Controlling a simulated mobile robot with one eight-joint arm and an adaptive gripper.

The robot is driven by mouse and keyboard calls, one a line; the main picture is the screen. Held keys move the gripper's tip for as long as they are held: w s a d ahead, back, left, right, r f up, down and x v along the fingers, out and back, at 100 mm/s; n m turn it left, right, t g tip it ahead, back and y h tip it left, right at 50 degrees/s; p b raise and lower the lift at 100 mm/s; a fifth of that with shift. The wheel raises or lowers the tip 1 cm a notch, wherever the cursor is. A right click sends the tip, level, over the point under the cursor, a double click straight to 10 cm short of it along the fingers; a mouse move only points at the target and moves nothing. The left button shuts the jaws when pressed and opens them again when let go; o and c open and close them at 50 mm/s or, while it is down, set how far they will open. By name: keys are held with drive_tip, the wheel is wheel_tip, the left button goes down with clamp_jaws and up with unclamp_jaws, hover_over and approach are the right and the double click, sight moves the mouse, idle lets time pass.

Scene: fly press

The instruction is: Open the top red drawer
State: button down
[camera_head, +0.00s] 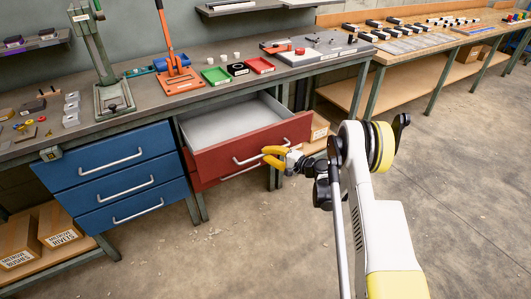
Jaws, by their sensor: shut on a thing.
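The top red drawer (224,160) under the grey workbench is pulled well out, and its pale, empty-looking inside shows. Its silver bar handle (250,158) runs across the front. My gripper (277,155), with yellow fingers, is at the right end of this handle and shut on it.
Blue drawers (110,177) stand shut to the left. The workbench top (158,105) holds a green press, an orange tool and small trays. The concrete floor (240,250) in front is clear.

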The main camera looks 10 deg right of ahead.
drive_tip(key=shift+s+d, duration=0.2)
drive_tip(key=shift+s, duration=0.5)
drive_tip(key=c, duration=1.5)
unclamp_jaws()
drive_tip(key=shift+o, duration=0.2)
drive_tip(key=v, duration=1.2)
